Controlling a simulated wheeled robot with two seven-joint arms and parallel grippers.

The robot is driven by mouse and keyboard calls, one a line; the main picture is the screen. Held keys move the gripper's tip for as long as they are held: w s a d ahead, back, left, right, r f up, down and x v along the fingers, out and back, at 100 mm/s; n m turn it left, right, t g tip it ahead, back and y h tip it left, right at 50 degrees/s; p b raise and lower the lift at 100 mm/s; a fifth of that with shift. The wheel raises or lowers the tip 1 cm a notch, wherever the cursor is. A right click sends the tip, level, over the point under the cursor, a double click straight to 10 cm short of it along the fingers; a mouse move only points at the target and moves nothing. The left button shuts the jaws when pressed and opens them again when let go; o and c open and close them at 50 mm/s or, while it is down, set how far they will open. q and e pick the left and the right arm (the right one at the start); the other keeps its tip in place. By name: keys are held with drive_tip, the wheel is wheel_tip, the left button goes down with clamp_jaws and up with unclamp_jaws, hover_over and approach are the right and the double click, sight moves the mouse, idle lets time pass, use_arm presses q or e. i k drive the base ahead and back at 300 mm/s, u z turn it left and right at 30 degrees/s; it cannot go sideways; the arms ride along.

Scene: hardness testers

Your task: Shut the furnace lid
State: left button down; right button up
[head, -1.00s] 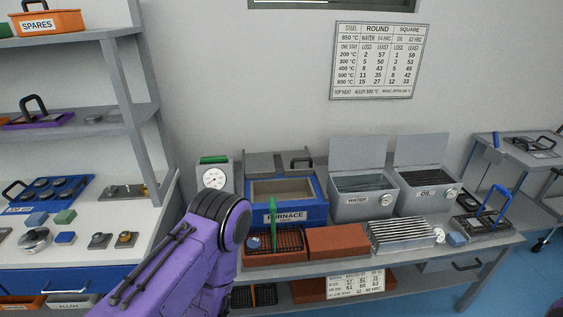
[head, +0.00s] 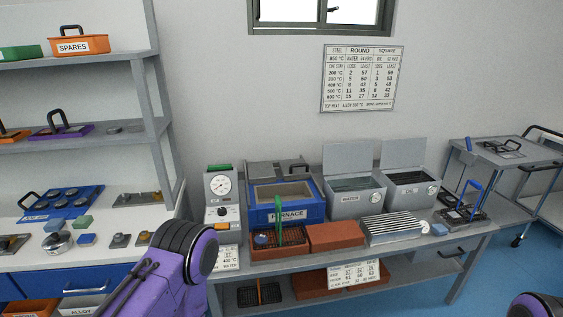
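The blue furnace (head: 314,210) stands on the grey bench in the middle of the head view, with a label on its front. Its top is open and the pale inner chamber (head: 283,194) shows. The grey lid (head: 262,171) is back behind the opening, with a dark handle at its right side. My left arm, purple with a dark joint, comes in at the bottom, in front and to the left of the furnace and apart from it. Only a bit of my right arm shows at the bottom right corner. Neither gripper is in view.
A gauge instrument (head: 221,190) stands left of the furnace. The water tank (head: 356,203) and oil tank (head: 410,196) stand right of it with lids up. A dark rack (head: 279,250) with an upright green handle and a red-brown block (head: 336,237) sit in front of the furnace.

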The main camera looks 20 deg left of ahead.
sight(294, 169)
drive_tip(key=u, duration=1.5)
drive_tip(key=i, duration=0.95)
drive_tip(key=z, duration=1.7)
